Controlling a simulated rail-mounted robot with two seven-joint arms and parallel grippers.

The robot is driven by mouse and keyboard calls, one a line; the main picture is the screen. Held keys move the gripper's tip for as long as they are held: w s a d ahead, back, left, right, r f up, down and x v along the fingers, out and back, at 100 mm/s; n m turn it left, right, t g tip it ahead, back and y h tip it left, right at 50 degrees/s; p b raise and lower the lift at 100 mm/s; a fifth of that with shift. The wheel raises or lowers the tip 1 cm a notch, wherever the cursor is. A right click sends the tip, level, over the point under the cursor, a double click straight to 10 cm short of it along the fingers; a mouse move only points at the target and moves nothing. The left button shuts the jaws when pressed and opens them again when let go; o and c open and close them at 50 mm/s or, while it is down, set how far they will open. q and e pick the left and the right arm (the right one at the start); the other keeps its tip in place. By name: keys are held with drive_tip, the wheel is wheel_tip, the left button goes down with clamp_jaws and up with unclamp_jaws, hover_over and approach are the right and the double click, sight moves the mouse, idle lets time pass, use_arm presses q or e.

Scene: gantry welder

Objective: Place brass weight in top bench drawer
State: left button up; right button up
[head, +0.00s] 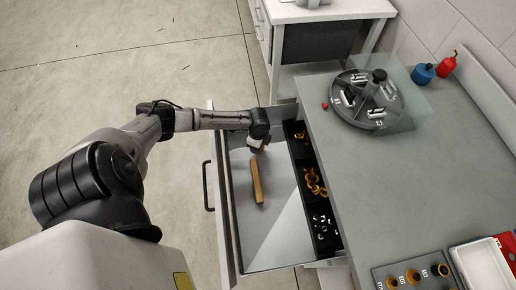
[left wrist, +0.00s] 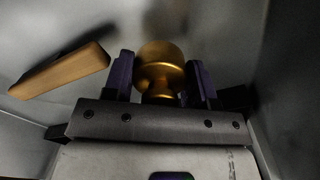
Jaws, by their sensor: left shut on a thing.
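The brass weight (left wrist: 161,72) is a gold, knobbed piece between the two fingers of my left gripper (left wrist: 162,85) in the left wrist view. The gripper is shut on it. In the head view my left gripper (head: 257,147) reaches down inside the open top bench drawer (head: 272,236), near its far end. The weight is mostly hidden there by the gripper. I cannot tell whether the weight touches the drawer floor. My right gripper is not in view.
A wooden bar (head: 257,182) lies in the drawer near the gripper; it also shows in the left wrist view (left wrist: 62,70). A black divided tray (head: 299,150) with brass rings and small metal parts lines the drawer's right side. A round divided carousel (head: 369,98) stands on the bench.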

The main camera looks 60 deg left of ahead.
use_arm(q)
drive_tip(key=shift+f+b, duration=0.45)
drive_tip(key=shift+f, duration=1)
drive_tip(key=shift+f, duration=0.2)
drive_tip(key=o, duration=1)
wheel_tip(320, 180, up, 11)
drive_tip(key=p, duration=0.3)
drive_tip(key=shift+p, duration=0.3)
drive_tip(key=shift+r, duration=0.65)
